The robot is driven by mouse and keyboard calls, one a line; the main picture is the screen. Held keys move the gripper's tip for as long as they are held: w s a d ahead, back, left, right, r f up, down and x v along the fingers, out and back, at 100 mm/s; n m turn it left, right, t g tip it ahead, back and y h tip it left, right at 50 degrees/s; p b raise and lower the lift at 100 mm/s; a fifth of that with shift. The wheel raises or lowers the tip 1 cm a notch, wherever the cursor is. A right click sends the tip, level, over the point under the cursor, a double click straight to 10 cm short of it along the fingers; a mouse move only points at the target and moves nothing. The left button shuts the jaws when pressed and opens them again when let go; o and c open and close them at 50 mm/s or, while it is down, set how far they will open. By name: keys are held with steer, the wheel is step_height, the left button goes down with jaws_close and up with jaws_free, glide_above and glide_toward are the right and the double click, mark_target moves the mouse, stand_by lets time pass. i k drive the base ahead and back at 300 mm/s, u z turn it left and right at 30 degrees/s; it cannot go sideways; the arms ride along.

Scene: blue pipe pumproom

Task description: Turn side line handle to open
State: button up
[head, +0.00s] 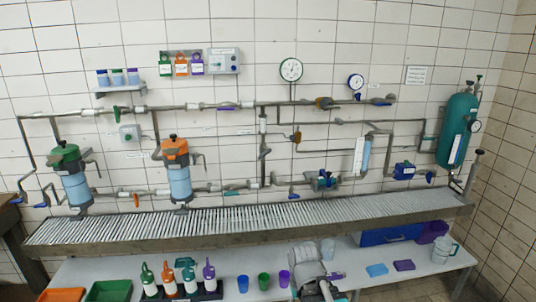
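Pipework with several coloured valve handles runs along the white tiled wall. On the upper line are a green handle (117,110), a purple handle (228,108) and a brass valve (323,103). A short branch near the middle carries an orange-brown valve (296,136). Lower down are an orange handle (136,200), a teal handle (232,194) and a blue handle (294,196). The labels are too small to read, so I cannot tell which is the side line handle. My gripper (326,290) is low at the front, well away from the pipes; its fingers are unclear.
A slatted grey shelf (130,226) runs under the pipes. The bench (350,277) below holds bottles (168,279), cups (264,281), trays (108,291) and a jug (443,250). Filter housings (176,172) and a green tank (457,130) stand out from the wall.

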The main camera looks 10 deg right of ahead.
mark_target(266, 152)
steer(key=i, duration=0.95)
